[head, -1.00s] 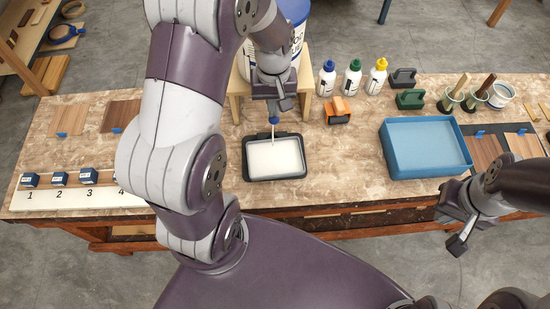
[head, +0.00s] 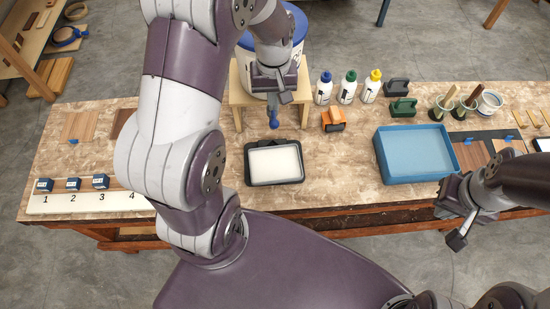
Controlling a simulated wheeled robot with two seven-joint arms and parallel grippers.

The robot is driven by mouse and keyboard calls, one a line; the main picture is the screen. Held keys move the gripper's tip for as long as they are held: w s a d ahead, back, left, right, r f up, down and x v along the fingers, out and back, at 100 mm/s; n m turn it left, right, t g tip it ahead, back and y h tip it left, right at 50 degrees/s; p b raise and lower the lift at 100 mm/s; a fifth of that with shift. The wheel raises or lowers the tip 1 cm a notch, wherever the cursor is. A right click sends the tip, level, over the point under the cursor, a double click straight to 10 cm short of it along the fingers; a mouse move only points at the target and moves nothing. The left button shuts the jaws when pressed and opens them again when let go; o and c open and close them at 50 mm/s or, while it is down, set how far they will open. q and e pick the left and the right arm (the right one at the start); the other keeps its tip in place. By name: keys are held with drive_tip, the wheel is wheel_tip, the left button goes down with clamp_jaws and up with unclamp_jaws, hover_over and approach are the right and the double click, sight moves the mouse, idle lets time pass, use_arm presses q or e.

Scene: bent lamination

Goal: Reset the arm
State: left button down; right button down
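My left arm comes in from the left across the bench. My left gripper (head: 277,99) points down in front of the white bucket with the blue lid (head: 286,30). It appears shut on a small blue tool (head: 273,119), which hangs just below the fingers, above and behind the black-rimmed tray of white liquid (head: 275,162). The tool is apart from the tray; its grip is partly hidden by the fingers. My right gripper (head: 450,223) is at the bench's front edge on the right, below the blue bin (head: 415,178). Its fingers look apart and empty.
A numbered white strip (head: 90,202) with several small dark-blue blocks lies at the left. Bottles (head: 348,86), an orange tool (head: 333,120), dark clamps (head: 400,106) and cups (head: 445,105) stand at the back. Bare bench lies between tray and bin.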

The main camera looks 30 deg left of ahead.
use_arm(q)
drive_tip(key=shift+f, duration=0.2)
drive_tip(key=shift+w, duration=0.15)
drive_tip(key=shift+f+m, duration=0.15)
drive_tip(key=shift+m, duration=0.25)
drive_tip(key=s+d+f+m+t+b, duration=0.1)
drive_tip(key=s+d+f+m+b, duration=0.4)
drive_tip(key=s+f+b, duration=0.2)
drive_tip(key=s+b, duration=0.2)
drive_tip(key=shift+m+b, duration=0.35)
drive_tip(key=shift+m, duration=0.05)
drive_tip(key=shift+s+d, duration=0.1)
drive_tip(key=shift+d, duration=0.05)
